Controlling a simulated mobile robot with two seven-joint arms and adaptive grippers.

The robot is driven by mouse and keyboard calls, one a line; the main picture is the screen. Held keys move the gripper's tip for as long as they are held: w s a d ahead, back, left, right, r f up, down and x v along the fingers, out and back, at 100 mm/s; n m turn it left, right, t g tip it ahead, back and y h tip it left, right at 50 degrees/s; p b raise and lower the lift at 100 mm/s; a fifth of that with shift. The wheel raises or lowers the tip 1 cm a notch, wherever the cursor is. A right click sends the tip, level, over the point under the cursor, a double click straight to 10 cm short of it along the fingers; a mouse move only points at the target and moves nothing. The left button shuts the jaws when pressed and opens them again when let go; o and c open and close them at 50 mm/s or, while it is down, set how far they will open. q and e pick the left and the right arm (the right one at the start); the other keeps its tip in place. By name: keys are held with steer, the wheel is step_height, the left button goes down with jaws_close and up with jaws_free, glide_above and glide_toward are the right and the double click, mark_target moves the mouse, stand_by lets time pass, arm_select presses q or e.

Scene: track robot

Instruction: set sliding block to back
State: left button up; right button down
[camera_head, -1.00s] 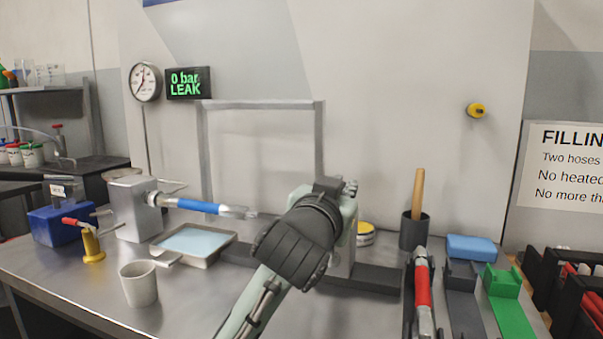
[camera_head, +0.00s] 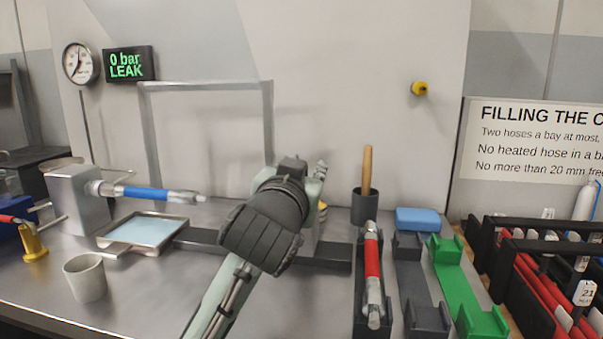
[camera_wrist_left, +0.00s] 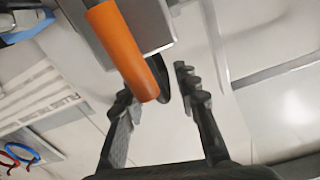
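The sliding block (camera_head: 306,238) is a grey metal block on a dark rail (camera_head: 328,255) on the bench, mostly hidden behind my left gripper (camera_head: 303,172) in the head view. In the left wrist view a grey metal body (camera_wrist_left: 150,22) with an orange handle (camera_wrist_left: 125,50) shows at the top. My left gripper (camera_wrist_left: 155,88) is open there, with its two dark fingers apart. The handle's end appears between the fingertips; I cannot tell whether they touch it. My right gripper is not in view.
A hose with a blue sleeve (camera_head: 146,193) sticks out of a metal block at left. A tray (camera_head: 178,240) and a cup (camera_head: 86,280) stand near it. At right are a red hose (camera_head: 373,265), a dark pot (camera_head: 365,208), a blue sponge (camera_head: 417,218) and a green cradle (camera_head: 452,270).

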arm_select(q)
steer(key=s+a, duration=0.2)
steer(key=s, duration=0.9)
steer(key=shift+s+a, duration=0.15)
steer(key=shift+s, duration=0.15)
